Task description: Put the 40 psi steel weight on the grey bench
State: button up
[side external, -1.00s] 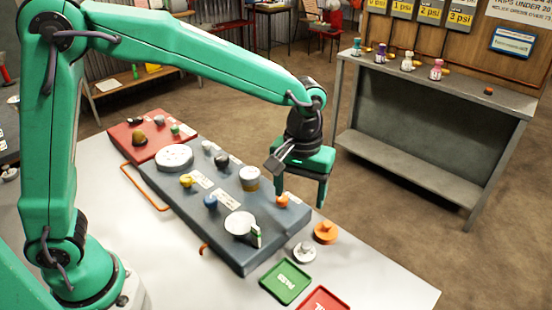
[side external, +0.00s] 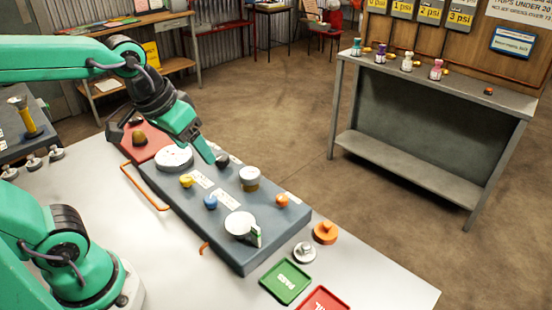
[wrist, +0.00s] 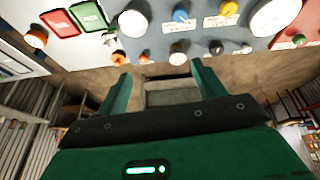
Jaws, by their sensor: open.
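Several small steel weights stand at the left of the white table, such as a silver one (side external: 33,162); another silver knobbed weight (side external: 304,252) stands near the front trays. No 40 psi marking is readable on any of them. The grey bench (side external: 470,87) stands at the back right, with small bottles along its top. My gripper (side external: 203,150) is above the left part of the blue-grey panel, near the large white dial (side external: 175,157). In the wrist view its two green fingers (wrist: 160,72) are apart, with nothing between them.
The blue-grey panel (side external: 240,256) carries several coloured knobs and gauges. A green tray (side external: 286,282) and a red tray (side external: 323,300) lie at the front, near an orange knobbed piece (side external: 325,232). Open floor separates table and bench.

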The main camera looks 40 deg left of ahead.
jog(key=shift+m+t, duration=0.4)
jog(key=shift+t, duration=0.2)
jog(key=s, duration=0.1)
jog(key=s+a, duration=0.2)
jog(key=s, duration=0.1)
jog(key=shift+a+f, duration=0.2)
jog(key=shift+f, duration=0.1)
